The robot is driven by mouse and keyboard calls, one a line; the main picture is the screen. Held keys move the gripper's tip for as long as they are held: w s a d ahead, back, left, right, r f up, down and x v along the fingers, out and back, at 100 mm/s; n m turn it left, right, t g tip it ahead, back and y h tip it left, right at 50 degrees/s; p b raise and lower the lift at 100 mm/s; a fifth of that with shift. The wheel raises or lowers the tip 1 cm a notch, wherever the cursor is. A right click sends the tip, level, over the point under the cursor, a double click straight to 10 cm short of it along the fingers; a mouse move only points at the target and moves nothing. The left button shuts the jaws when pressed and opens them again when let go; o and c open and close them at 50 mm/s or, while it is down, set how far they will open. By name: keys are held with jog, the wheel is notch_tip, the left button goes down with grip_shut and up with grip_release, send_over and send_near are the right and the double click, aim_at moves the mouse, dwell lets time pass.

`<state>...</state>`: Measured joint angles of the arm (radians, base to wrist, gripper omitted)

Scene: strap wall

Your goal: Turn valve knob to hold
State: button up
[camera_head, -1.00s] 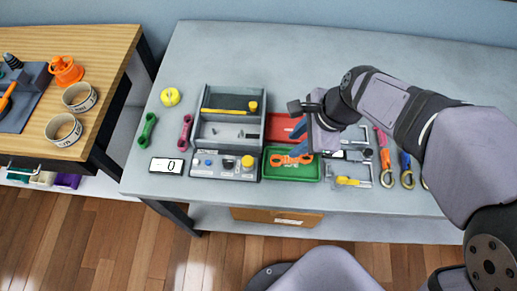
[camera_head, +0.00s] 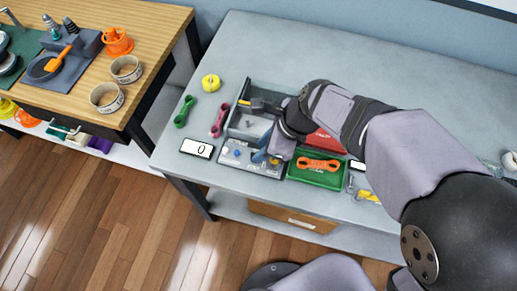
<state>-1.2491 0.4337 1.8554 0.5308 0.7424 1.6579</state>
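A grey control panel (camera_head: 232,160) with several small knobs runs along the front of a grey tray. A yellow-orange knob (camera_head: 275,161) at its right end is partly covered by my gripper; its marked position cannot be read. My gripper (camera_head: 261,156) points down over the right part of the panel. A blue fingertip shows just left of the yellow knob. Whether it touches the knob, or how far the fingers are apart, I cannot tell. A white display (camera_head: 197,148) reading 0 lies left of the panel.
A green tray (camera_head: 300,176) holding an orange tool (camera_head: 320,165) is close on the right, with a red tray (camera_head: 322,141) behind. Green (camera_head: 184,111) and pink (camera_head: 220,120) pieces and a yellow roll (camera_head: 210,82) lie left. The table's back is clear.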

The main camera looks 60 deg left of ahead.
jog(key=shift+x, duration=1.5)
grip_shut()
